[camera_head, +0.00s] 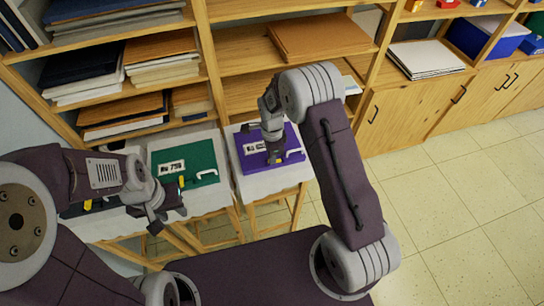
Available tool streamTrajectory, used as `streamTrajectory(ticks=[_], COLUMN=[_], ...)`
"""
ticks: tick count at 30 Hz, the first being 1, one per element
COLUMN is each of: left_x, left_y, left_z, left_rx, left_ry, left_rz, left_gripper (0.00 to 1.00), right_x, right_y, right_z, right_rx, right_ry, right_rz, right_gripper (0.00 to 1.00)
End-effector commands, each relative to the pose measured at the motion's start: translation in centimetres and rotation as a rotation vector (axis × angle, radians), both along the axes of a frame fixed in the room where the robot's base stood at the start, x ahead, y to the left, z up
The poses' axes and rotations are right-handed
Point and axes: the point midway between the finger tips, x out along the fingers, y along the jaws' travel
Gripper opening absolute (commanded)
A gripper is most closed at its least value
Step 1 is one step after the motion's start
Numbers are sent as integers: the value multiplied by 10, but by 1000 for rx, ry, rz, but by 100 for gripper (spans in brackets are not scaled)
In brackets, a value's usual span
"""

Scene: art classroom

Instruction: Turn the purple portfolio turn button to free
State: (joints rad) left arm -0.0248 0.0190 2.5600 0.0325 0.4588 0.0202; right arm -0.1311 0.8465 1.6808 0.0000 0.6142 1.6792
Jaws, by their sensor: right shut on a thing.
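The purple portfolio (245,160) lies flat on a small stand with a white top. It has a white label and a pale handle at its right edge. My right gripper (274,160) points down at its front middle and is shut on the turn button there. The fingers hide most of the button, so its angle cannot be told; a small yellow bit shows at the fingertips. My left gripper (168,220) is open and empty in front of the green portfolio, well away from the purple one.
A green portfolio (200,157) with a yellow turn button (181,182) lies on the stand to the left. A dark portfolio (75,210) is partly hidden by my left arm. Wooden shelves (235,85) stand close behind. The tiled floor (450,210) at right is clear.

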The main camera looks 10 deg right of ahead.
Motion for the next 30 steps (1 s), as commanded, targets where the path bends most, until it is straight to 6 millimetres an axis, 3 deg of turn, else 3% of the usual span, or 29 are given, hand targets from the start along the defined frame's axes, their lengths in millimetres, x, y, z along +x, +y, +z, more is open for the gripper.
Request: streamTrajectory(ticks=[11,14,15,23,26,30], left_x=[0,0,0,0,0,0], left_y=[0,0,0,0,0,0], left_z=[0,0,0,0,-4,-14], left_rx=[0,0,0,0,0,0], left_ry=[0,0,0,0,0,0], left_rz=[0,0,0,0,0,0], left_gripper=[36,36,36,36,36,36], right_x=[0,0,0,0,1,2], right_y=[0,0,0,0,0,0], right_z=[0,0,0,0,8,37], right_rx=[0,0,0,0,0,1], right_ry=[-1,-1,-1,-1,-4,-8], right_rz=[-5,-5,-5,-4,-4,-4], right_gripper=[0,25,27,27,27,27])
